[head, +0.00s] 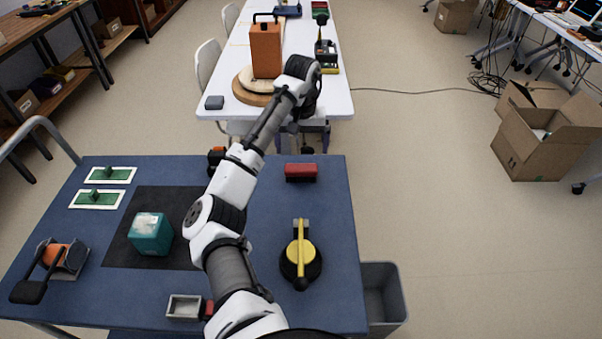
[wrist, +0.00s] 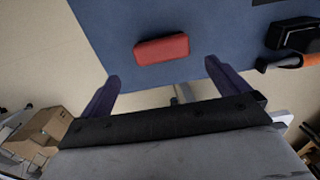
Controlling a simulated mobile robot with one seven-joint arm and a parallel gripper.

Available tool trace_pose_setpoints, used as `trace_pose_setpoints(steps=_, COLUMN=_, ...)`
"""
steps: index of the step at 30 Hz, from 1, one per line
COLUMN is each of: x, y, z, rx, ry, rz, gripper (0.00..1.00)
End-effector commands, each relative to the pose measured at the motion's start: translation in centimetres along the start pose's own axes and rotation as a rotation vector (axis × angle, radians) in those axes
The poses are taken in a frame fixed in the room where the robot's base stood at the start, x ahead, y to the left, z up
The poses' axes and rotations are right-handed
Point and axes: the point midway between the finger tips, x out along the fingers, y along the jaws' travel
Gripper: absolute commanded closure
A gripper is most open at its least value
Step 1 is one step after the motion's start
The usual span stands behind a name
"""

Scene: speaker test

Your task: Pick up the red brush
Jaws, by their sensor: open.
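The red brush (head: 300,172) looks like a plain red block. It lies on the blue table (head: 335,230) near its far edge. In the wrist view the red brush (wrist: 161,49) lies on the blue surface just beyond the fingertips, roughly centred between them. My gripper (head: 301,142) is beyond the table's far edge, partly hidden by my own wrist. In the wrist view my gripper (wrist: 162,72) has its two dark purple fingers spread wide, with nothing between them. The fingers look apart from the brush.
A yellow-and-black tool (head: 300,255) stands nearer on the table. A teal box (head: 150,233) sits on a black mat (head: 125,255) to the left. A white table (head: 335,95) with an orange case (head: 266,50) stands behind. A grey bin (head: 390,295) is at the right.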

Motion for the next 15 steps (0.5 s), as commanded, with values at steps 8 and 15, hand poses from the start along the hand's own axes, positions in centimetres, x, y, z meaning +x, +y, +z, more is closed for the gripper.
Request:
trace_pose_setpoints(steps=8, x=3.7, y=0.0, z=0.0, rx=0.000, ry=0.001, rz=0.000, gripper=0.00)
trace_pose_setpoints(steps=15, x=5.9, y=-0.3, z=0.2, rx=-0.004, ry=-0.001, rz=-0.002, gripper=0.00)
